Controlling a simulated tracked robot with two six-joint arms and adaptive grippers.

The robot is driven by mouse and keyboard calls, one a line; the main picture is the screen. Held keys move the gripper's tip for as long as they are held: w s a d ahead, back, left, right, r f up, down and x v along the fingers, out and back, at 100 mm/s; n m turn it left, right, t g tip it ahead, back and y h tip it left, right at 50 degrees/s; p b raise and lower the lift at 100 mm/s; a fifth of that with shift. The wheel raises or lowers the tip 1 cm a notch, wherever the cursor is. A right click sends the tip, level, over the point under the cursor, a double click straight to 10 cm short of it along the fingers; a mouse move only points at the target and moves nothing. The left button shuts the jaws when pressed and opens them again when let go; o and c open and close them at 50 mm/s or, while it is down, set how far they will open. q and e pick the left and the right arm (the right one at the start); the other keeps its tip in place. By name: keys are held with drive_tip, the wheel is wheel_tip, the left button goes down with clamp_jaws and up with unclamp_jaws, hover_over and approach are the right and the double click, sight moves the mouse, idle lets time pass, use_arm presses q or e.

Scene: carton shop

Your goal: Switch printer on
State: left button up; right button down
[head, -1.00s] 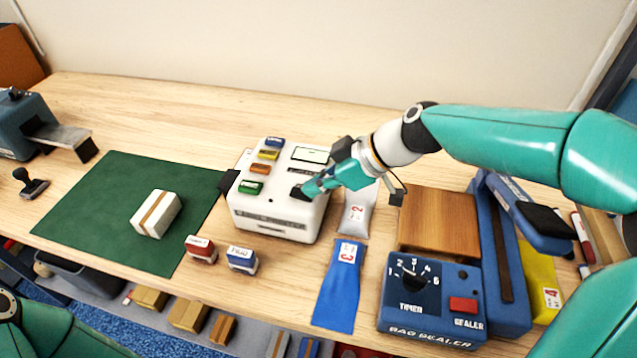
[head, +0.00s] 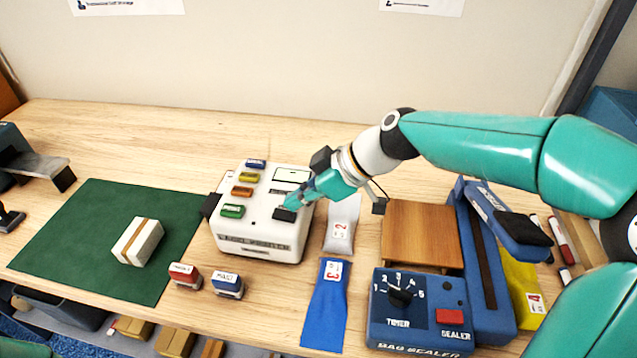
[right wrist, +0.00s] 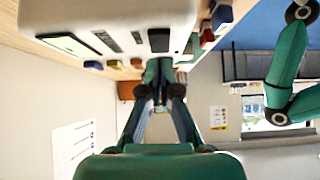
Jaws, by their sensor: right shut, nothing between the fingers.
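The white label printer (head: 262,238) stands in the middle of the table, with blue, yellow, orange and green buttons and a small display (head: 291,175) on top. A black rocker-like part (head: 283,215) sits at its front right. My right gripper (head: 291,203) is shut and empty, its tips at that black part; I cannot tell whether they touch it. In the right wrist view the printer (right wrist: 75,12) fills the top, with the dark part (right wrist: 159,40) just beyond the fingertips (right wrist: 160,66). My left gripper is not in view.
Left of the printer lies a green mat (head: 70,235) with a white taped box (head: 138,242). Red (head: 184,275) and blue (head: 228,285) stamps stand in front. Grey (head: 341,222) and blue (head: 325,305) bags and the bag sealer (head: 420,325) are on the right.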

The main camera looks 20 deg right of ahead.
drive_tip(key=v, duration=1.2)
drive_tip(key=shift+r, duration=0.5)
drive_tip(key=shift+s, duration=0.1)
